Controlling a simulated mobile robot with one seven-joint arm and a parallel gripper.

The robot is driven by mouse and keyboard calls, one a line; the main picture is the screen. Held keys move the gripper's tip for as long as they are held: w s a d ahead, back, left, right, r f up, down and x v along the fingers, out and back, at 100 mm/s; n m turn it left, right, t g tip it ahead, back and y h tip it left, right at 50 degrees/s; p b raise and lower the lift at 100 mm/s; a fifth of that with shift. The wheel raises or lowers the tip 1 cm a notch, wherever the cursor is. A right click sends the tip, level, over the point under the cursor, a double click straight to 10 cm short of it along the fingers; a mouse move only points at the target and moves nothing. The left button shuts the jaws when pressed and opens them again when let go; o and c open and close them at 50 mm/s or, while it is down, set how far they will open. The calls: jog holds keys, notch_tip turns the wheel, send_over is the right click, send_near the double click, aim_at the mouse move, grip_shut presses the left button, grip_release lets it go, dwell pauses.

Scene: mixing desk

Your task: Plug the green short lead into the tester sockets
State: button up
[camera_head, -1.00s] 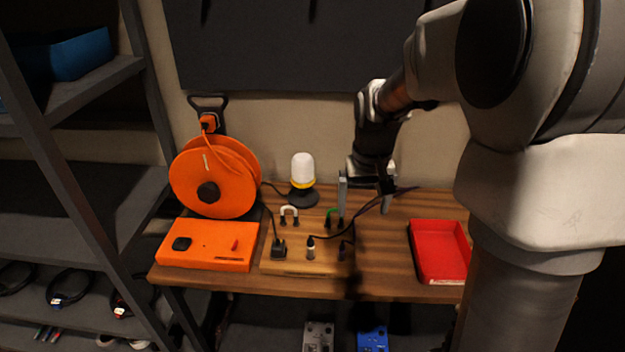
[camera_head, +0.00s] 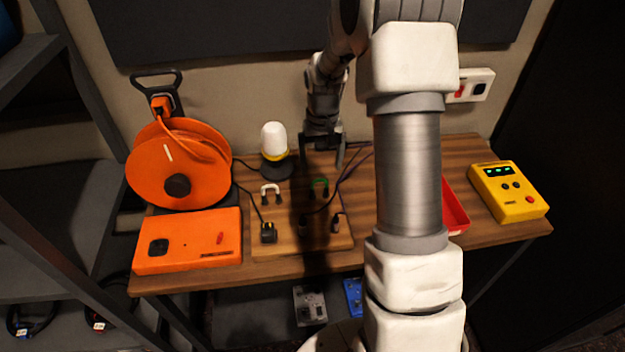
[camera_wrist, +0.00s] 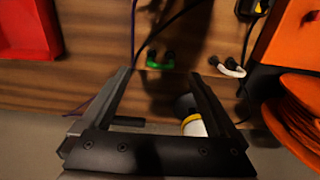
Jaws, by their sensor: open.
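The green short lead (camera_head: 318,187) stands on the wooden board (camera_head: 284,240), a small arch with two dark plugs. It also shows in the wrist view (camera_wrist: 160,62), ahead of my gripper and between the lines of its fingers. My gripper (camera_head: 322,160) is open and empty, behind the green lead and apart from it. Its two fingers show in the wrist view (camera_wrist: 165,80). The yellow tester (camera_head: 508,192) stands at the right end of the table, with green lights, two dark sockets and a red button on its face.
A white short lead (camera_head: 270,190) stands left of the green one. A white lamp (camera_head: 275,142), orange reel (camera_head: 178,170) and orange box (camera_head: 188,243) are at left. Black cables cross the board. A red tray (camera_head: 455,207) is partly hidden by my arm.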

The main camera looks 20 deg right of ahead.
aim_at(319, 179)
jog(key=shift+w+f, duration=0.35)
jog(key=shift+w, duration=0.05)
notch_tip(319, 179, down, 9)
jog(key=b, duration=0.6)
dwell(1.3)
grip_shut()
dwell(0.3)
jog(key=shift+r, duration=0.2)
